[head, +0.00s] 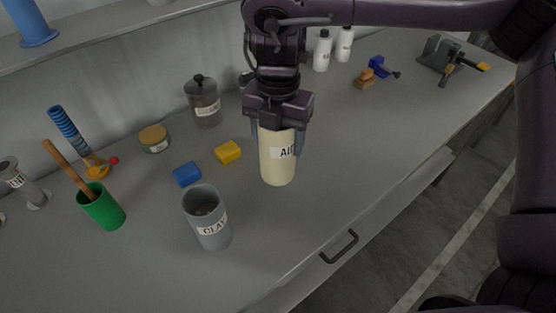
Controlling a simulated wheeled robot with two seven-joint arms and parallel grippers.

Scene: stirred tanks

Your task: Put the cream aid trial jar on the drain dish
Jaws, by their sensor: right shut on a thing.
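The cream jar (277,163) carries a white label reading "AID", partly hidden by a finger. It is upright near the middle of the head view. My right gripper (277,135) comes down from above and is shut on the jar's upper part, with a finger on each side. I cannot tell whether the jar's base touches the bench. I cannot make out a drain dish for certain. My left gripper is not in view.
A grey "CLAY" jar (208,220) stands front left of the cream jar. Blue (187,174) and yellow (228,152) blocks lie nearby. A lidded glass jar (203,101) and green cup (102,208) stand farther left. The bench (350,150) right of the cream jar is clear.

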